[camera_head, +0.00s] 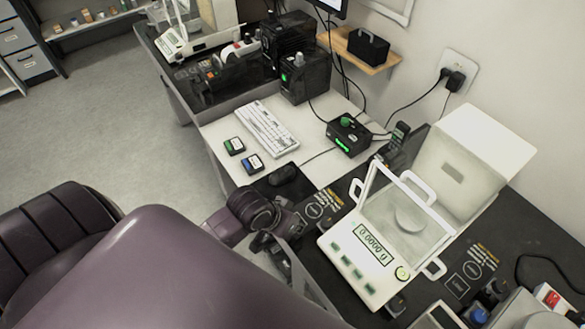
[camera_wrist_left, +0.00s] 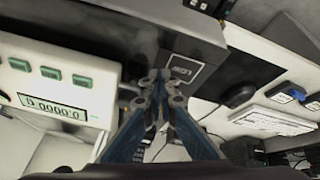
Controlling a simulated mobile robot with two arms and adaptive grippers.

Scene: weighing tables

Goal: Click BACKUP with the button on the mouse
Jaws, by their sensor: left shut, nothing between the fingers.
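The black computer mouse (camera_head: 284,174) lies on a dark patch at the near edge of the white desk. It also shows in the left wrist view (camera_wrist_left: 237,95), right of the fingers. My left gripper (camera_wrist_left: 156,80) is shut and empty, its fingertips together. In the head view the left gripper is below the mouse, apart from it, beside the balance, and its fingertips are hard to make out. The monitor (camera_head: 332,5) is cut off at the top edge, so no BACKUP label can be read. My right gripper is not in view.
A balance (camera_head: 372,258) reading 0.0000 g stands close by my left gripper.

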